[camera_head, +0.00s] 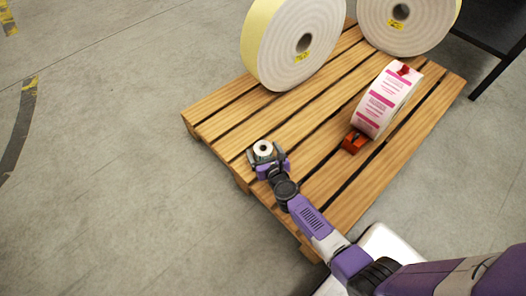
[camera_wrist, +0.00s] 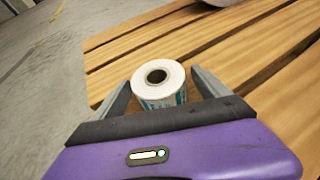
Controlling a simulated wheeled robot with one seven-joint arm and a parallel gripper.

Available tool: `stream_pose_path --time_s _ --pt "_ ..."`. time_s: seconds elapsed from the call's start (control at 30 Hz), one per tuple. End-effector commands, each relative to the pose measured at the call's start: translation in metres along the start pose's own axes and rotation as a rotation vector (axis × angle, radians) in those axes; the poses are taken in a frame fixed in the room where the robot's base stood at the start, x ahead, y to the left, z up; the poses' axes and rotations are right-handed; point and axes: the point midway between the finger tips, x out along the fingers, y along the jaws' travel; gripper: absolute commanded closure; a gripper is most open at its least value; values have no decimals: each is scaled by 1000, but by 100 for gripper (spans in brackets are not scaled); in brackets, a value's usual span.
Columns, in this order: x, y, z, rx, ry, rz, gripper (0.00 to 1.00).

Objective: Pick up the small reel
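The small reel (camera_wrist: 160,84) is a white roll with a dark core hole and a blue-green printed side. In the wrist view it stands upright on the wooden pallet, between the two grey fingers of my gripper (camera_wrist: 158,88). A gap shows between the reel and each finger, so the gripper is open around it. In the head view the small reel (camera_head: 263,148) sits near the pallet's left front edge, with my gripper (camera_head: 264,154) at it. The reel's lower front is hidden behind the gripper body in the wrist view.
The wooden pallet (camera_head: 222,105) also carries two large white rolls (camera_head: 283,60) (camera_head: 388,28) at the back. A pink-and-white label reel (camera_head: 384,100) stands at the right by an orange-red block (camera_head: 353,142). A dark table (camera_head: 492,30) is at the upper right. Left floor is clear.

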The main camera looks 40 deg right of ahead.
Motion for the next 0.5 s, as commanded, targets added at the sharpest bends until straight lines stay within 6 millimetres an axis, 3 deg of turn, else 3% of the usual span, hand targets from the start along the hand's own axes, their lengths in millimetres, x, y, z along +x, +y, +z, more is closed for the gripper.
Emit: stream_pose_path --time_s 0.03,0.33,0.5 --pt "0 0 0 0 0 0 25" --pt "0 0 0 0 0 0 84" --pt "0 0 0 0 -1 0 86"
